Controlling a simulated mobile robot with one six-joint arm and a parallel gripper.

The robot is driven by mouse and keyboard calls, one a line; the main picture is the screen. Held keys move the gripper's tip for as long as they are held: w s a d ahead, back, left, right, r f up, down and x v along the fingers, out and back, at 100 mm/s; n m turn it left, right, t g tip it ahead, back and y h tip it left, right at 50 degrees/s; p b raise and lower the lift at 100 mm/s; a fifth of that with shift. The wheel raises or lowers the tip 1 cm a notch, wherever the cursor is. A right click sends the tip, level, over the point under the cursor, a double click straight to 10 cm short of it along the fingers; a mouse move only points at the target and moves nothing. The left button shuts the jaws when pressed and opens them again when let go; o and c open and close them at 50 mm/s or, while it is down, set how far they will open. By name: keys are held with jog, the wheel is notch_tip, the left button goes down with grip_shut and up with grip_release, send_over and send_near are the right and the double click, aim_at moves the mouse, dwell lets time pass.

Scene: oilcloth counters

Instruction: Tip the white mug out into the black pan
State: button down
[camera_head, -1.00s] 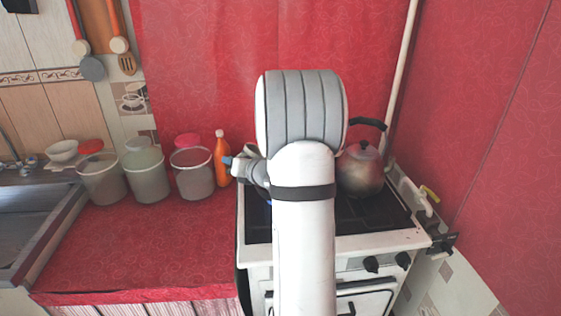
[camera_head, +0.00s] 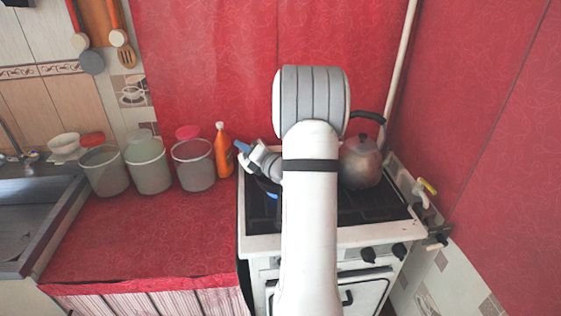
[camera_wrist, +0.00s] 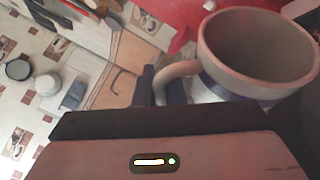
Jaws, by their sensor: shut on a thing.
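The white mug (camera_wrist: 235,90) fills the upper right of the wrist view, its wide mouth facing the camera and its handle towards the left. A dark blue band shows low on its side. My gripper (camera_wrist: 160,88) is shut on the mug at its handle; its dark fingers partly hide the hold. What is inside the mug cannot be made out. In the head view my arm covers the mug and most of the stove's middle. A dark curved edge (camera_head: 266,186) left of my arm may be the black pan; the rest is hidden.
A kettle (camera_head: 361,162) stands on the stove (camera_head: 372,208), right of my arm. An orange bottle (camera_head: 222,152) and several tubs, one of them grey (camera_head: 194,166), stand along the back left. The red counter (camera_head: 150,235) in front is clear.

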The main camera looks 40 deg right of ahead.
jog(key=shift+s+d+m, duration=0.1)
jog(key=shift+d+m, duration=0.15)
jog(key=shift+m, duration=0.25)
jog(key=shift+s+d+r+m+t, duration=0.1)
jog(key=shift+d+r+m+t, duration=0.2)
jog(key=shift+t, duration=0.2)
jog(key=shift+s+d+r+m+p, duration=0.1)
jog(key=shift+d+r+m+p, duration=0.15)
jog(key=shift+r+m+p, duration=0.2)
jog(key=shift+s+d+r+m+t+h, duration=0.1)
jog(key=shift+s+d+r+m+t, duration=0.15)
jog(key=shift+d, duration=0.2)
jog(key=shift+s+d+r+m+t+h, duration=0.1)
jog(key=shift+d+m+t, duration=0.05)
jog(key=shift+d+m, duration=0.3)
jog(key=shift+s+d+r+m+t+h, duration=0.15)
jog(key=shift+d+m+t, duration=0.1)
jog(key=shift+d, duration=0.2)
jog(key=shift+s+d+r+m+t+h+p, duration=0.15)
jog(key=shift+d+r+m+t+p, duration=0.1)
jog(key=shift+d+m+p, duration=0.25)
jog(key=shift+s+d+r+m+t+h+p, duration=0.15)
jog(key=shift+d+r+m+t+p, duration=0.1)
jog(key=shift+m, duration=0.4)
jog(key=shift+s+d+r+m+t+h+p, duration=0.1)
jog(key=shift+d+r+m+t+h+p, duration=0.1)
jog(key=shift+d+m+t+p, duration=0.25)
dwell(0.5)
